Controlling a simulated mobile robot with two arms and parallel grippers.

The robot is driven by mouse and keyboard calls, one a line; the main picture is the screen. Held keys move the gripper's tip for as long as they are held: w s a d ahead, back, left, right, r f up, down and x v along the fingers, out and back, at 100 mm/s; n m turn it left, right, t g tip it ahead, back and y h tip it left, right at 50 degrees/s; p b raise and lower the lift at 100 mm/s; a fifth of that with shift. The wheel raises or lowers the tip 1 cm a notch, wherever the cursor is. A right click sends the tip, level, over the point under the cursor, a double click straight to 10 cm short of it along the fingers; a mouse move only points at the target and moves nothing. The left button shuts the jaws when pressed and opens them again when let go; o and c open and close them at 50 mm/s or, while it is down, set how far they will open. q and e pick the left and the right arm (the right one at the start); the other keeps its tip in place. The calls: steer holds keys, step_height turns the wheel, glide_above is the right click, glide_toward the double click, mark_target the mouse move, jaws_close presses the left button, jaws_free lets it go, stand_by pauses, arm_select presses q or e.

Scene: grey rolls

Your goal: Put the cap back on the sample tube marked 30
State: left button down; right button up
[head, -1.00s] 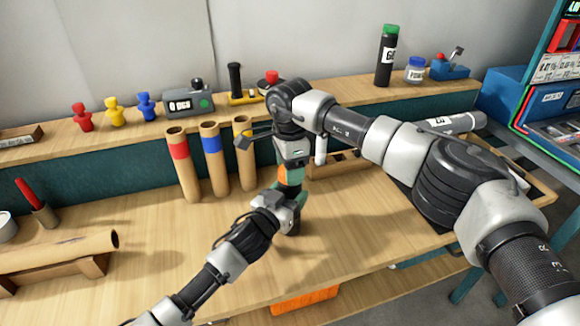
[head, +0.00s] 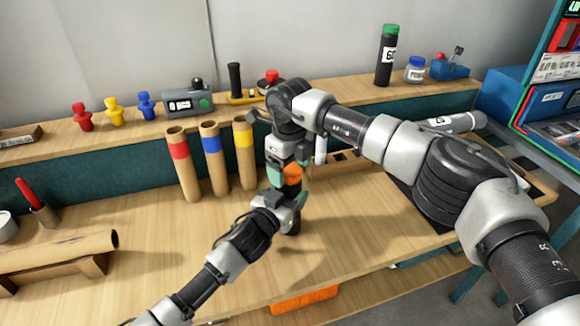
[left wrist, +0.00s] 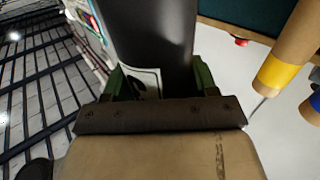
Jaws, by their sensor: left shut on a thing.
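My left gripper (head: 287,208) is shut on a dark tube that stands upright over the bench. Its lower end (head: 293,228) shows below the fingers. In the left wrist view the black tube (left wrist: 150,40) fills the space between the green finger pads, and its white label (left wrist: 148,82) is partly covered; I cannot read the number. An orange cap (head: 292,174) is at the tube's top. My right gripper (head: 288,168) points down from above, its teal fingers around the cap. I cannot tell whether they press on it or whether the cap is seated.
Cardboard rolls with red, blue and yellow bands (head: 213,160) stand close on the left. A wooden rack (head: 340,166) with a white tube (head: 320,150) is behind my right arm. A black tube with green cap (head: 386,60) stands on the shelf.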

step_height(320, 180, up, 12)
steer(key=shift+r, duration=0.1)
stand_by(0.6)
arm_select(q)
steer(key=shift+c, duration=1.1)
jaws_free()
steer(key=v, duration=1.1)
steer(key=shift+b, duration=0.3)
arm_select(e)
steer(key=shift+f, duration=0.35)
arm_select(q)
steer(key=shift+f, duration=0.1)
arm_select(e)
steer(key=shift+f, duration=0.1)
